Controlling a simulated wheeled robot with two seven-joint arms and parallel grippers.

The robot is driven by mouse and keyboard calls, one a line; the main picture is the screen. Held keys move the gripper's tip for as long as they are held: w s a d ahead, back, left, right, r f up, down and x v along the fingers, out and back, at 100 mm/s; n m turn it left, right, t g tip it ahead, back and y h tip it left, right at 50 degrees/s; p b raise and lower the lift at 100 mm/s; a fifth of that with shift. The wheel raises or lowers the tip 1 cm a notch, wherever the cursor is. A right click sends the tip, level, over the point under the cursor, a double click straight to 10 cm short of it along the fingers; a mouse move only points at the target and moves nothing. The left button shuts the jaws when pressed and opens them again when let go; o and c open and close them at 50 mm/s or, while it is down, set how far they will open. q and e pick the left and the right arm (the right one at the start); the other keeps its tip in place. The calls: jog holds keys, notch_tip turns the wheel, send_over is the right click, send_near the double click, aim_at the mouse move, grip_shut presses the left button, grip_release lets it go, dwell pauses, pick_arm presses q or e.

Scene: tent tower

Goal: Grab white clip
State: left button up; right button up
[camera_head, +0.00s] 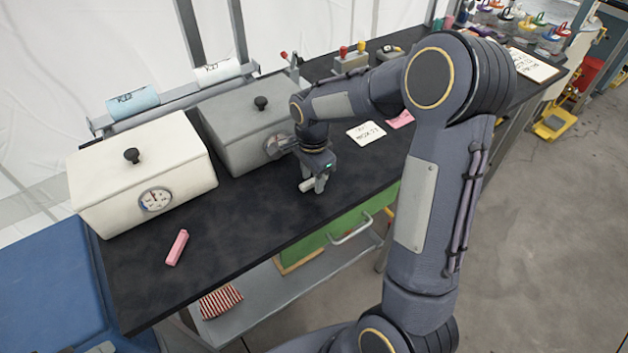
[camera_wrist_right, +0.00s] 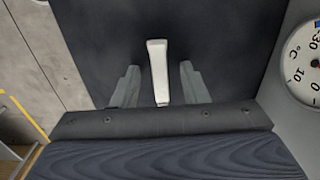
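The white clip (camera_wrist_right: 158,70) shows in the right wrist view as a narrow upright shape over the dark table top. My right gripper (camera_wrist_right: 159,85) has its two grey fingers apart, one on each side of the clip, with a gap on both sides. In the head view the right gripper (camera_head: 318,182) points down at the black table (camera_head: 260,210), in front of the grey box. A small white end of the clip (camera_head: 306,186) shows beside its fingers; the rest is hidden by the gripper. My left gripper is not seen.
A white box with a dial (camera_head: 140,175) and a grey box (camera_head: 240,125) stand behind on the table. A pink block (camera_head: 177,247) lies at the front left. A white card (camera_head: 366,132) and a pink piece (camera_head: 400,119) lie right of the gripper. A green drawer (camera_head: 335,235) sits below.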

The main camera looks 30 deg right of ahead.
grip_shut()
